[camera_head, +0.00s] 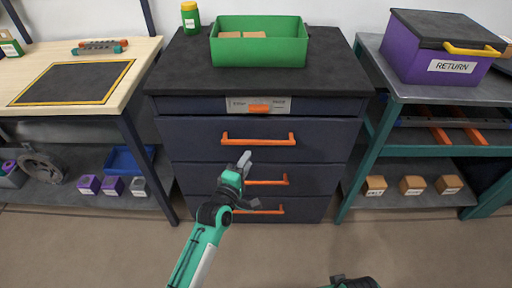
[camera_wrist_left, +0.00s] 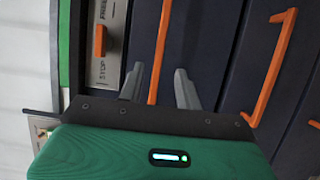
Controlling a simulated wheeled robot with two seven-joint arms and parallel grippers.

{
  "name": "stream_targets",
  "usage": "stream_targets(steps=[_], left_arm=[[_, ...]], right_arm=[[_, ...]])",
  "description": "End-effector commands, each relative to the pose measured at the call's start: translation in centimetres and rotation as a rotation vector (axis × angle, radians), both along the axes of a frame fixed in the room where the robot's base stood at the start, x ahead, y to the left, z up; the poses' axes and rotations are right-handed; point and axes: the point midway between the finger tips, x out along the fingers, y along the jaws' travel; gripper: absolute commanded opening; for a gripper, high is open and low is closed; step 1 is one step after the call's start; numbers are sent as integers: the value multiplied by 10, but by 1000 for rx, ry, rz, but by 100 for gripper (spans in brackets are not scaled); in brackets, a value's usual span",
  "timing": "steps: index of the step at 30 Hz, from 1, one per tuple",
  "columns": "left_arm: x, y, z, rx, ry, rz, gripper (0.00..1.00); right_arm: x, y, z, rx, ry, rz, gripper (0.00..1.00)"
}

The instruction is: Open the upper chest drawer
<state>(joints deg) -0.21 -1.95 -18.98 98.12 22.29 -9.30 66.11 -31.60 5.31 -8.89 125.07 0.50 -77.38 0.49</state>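The dark chest has an upper drawer (camera_head: 190,140) with an orange bar handle (camera_head: 258,140); the drawer looks shut, flush with the front. My left gripper (camera_head: 244,160) is in front of it, just below the handle's middle in the head view. In the left wrist view the left gripper (camera_wrist_left: 158,88) is open, its two grey fingers apart. The upper handle (camera_wrist_left: 162,50) runs between them, one finger on each side; I see no clear contact. A green and dark part of my right arm shows at the bottom edge of the head view; its fingers cannot be made out.
Below are a middle handle (camera_head: 267,182) and a lower handle (camera_head: 258,211), on shut drawers. Above is a panel with an orange slider (camera_head: 259,107). A green bin (camera_head: 258,52) stands on top. A workbench (camera_head: 140,52) is left, a grey shelf unit (camera_head: 425,92) right.

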Motion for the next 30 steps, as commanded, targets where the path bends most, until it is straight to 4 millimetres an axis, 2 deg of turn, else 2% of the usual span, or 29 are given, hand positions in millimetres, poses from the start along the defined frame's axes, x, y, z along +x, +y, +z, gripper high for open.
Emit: stream_targets(steps=[6,12,18,26,30], left_arm=[[38,-16,-1,0,0,0,35],[61,-25,-1,1,0,0,35],[70,-29,-1,0,1,0,35],[70,-29,-1,1,1,0,35],[70,-29,-1,1,1,0,7]], right_arm=[[0,0,5,1,-8,0,36],[1,0,11,2,-19,0,36],[0,-1,13,0,-15,0,36],[0,-1,15,2,-16,0,36],[-1,-1,15,2,-18,0,36]])
